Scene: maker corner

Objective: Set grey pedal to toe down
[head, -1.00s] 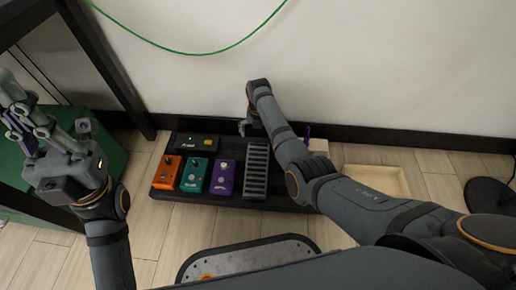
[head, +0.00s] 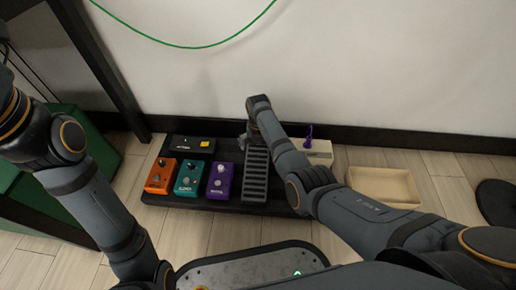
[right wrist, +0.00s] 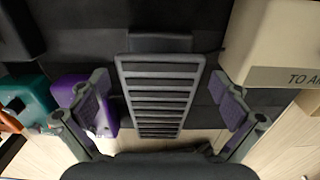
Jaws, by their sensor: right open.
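The grey pedal (head: 255,180) is a ribbed treadle on the black pedalboard (head: 204,205), right of the small purple pedal (head: 220,181). My right gripper (head: 248,139) is over the pedal's far end, partly hidden by its own arm. In the right wrist view the grey pedal (right wrist: 160,92) lies centred between the two spread fingers (right wrist: 160,98), with a gap on each side. The gripper is open and empty. I cannot tell the treadle's exact tilt. My left forearm is at the left; its gripper is outside the picture.
Orange (head: 160,177) and teal (head: 190,179) pedals stand left of the purple one, with a black box (head: 186,143) behind. A cream box (head: 318,150) stands right of my right gripper; a shallow tray (head: 383,186) lies farther right. The wall is close behind.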

